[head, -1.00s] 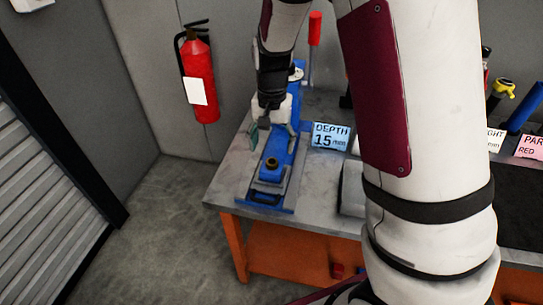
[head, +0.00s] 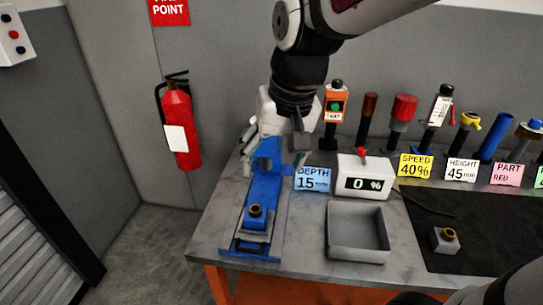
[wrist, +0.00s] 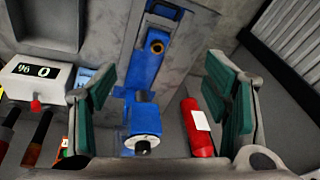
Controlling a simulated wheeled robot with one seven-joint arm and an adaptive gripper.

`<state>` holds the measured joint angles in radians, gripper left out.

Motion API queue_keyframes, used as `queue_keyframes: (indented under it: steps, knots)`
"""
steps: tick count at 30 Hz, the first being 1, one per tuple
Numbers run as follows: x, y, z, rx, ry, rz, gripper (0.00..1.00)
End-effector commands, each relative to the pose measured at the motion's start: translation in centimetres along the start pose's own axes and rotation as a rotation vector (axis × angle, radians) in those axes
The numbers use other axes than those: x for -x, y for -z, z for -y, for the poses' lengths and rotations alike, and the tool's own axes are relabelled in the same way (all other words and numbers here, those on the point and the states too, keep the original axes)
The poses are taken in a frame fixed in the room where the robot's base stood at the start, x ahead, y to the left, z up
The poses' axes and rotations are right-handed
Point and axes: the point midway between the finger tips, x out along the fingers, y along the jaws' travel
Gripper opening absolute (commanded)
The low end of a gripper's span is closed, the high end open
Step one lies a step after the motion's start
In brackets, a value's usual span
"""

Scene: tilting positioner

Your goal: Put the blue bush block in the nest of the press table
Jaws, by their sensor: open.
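The blue bush block (head: 257,222), with a bronze bush on top, sits upright at the front end of the blue press table (head: 239,240). It appears to be in the nest there, though how deep it sits cannot be made out. The block also shows in the wrist view (wrist: 156,57), beyond my fingertips. My gripper (head: 275,152) is open and empty above the back part of the blue press, behind the block and apart from it. In the wrist view its teal-padded fingers (wrist: 162,75) are spread wide, with the press's round white top between them.
A depth sign (head: 312,179), a percent display (head: 364,184) and an empty grey tray (head: 334,247) stand right of the press. A grey bush block (head: 445,241) lies on the black mat (head: 470,262). Several upright tools line the back. A fire extinguisher (head: 180,115) hangs left.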

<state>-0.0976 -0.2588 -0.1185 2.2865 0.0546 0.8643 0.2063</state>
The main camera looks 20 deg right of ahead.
Motion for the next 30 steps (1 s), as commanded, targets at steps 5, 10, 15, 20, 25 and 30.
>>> queue_keyframes:
  steps: [5,10,15,20,25,30]
  knots:
    - [3.4,-3.9,-1.0,0.111,0.003,-0.094,0.7]
    - [5.1,-7.2,-1.9,0.205,-0.016,-0.168,0.7]
    - [5.7,-9.1,-2.5,0.26,-0.037,-0.21,0.7]
    - [5.8,-9.6,-2.7,0.275,-0.044,-0.22,0.7]
    - [5.8,-9.5,-2.7,0.275,-0.044,-0.219,0.7]
    - [5.8,-9.5,-2.7,0.274,-0.043,-0.219,0.7]
